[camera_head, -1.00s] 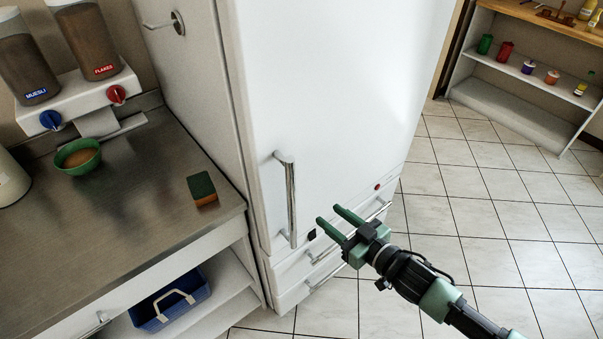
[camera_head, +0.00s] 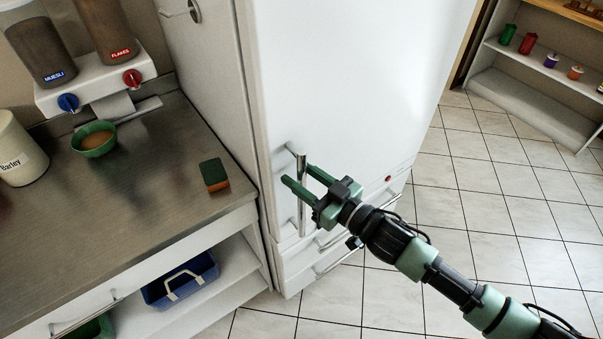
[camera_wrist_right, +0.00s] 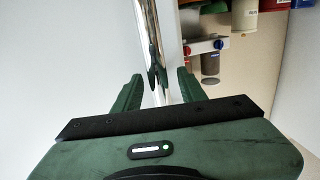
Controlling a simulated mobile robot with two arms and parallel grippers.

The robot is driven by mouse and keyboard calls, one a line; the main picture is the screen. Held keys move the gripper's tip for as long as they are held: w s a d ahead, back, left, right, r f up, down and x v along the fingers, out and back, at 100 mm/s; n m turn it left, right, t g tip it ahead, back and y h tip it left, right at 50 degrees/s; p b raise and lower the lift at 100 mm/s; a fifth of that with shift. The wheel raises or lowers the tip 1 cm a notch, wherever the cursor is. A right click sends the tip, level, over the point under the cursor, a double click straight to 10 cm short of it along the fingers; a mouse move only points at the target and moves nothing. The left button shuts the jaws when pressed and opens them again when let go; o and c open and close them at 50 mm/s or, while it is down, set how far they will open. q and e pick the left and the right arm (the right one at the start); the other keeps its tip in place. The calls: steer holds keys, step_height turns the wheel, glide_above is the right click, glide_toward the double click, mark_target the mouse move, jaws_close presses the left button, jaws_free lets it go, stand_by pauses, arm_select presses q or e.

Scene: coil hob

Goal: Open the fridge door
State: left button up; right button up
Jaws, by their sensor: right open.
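The white fridge door (camera_head: 345,80) is shut in the head view, with a vertical chrome handle (camera_head: 302,165) low on its left side. My right gripper (camera_head: 300,178) is open at the handle, its two green fingers pointing left. In the right wrist view the chrome handle (camera_wrist_right: 151,45) runs down between the two open fingers of the right gripper (camera_wrist_right: 156,92). I cannot tell whether a finger touches it. Part of the handle is hidden behind the gripper in the head view. My left gripper is not in view.
Left of the fridge is a metal counter (camera_head: 150,205) with a green bowl (camera_head: 93,140), a sponge (camera_head: 214,176) and a dispenser (camera_head: 100,95). A blue caddy (camera_head: 180,280) sits below. White drawers are under the fridge door. Tiled floor (camera_head: 470,210) to the right is clear.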

jaws_close()
stand_by(1.4)
